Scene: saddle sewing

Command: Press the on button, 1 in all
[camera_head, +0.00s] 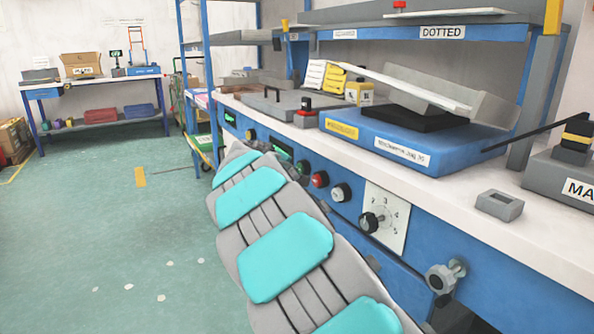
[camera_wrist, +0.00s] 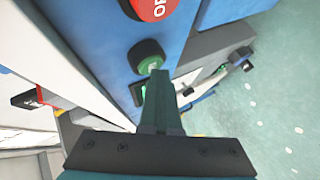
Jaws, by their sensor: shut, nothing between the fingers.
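The green button (camera_wrist: 148,53), with a dark rim, is on the blue panel in the wrist view, beside the red button (camera_wrist: 152,6) whose lettering is cut off at "OF". The green button also shows in the head view (camera_head: 302,167), left of the red button (camera_head: 319,179). Any lettering on the green one is unreadable. My gripper (camera_wrist: 159,78) is shut and empty, with its tips at the green button's lower edge in the wrist view. I cannot tell whether they touch it. In the head view my arm hides most of the gripper.
A white knob (camera_head: 340,192) and a dial (camera_head: 370,222) are further right on the panel. A metal valve knob (camera_head: 441,277) sticks out at lower right. The white worktop (camera_head: 455,197) overhangs the panel. The green floor (camera_head: 110,225) at left is open.

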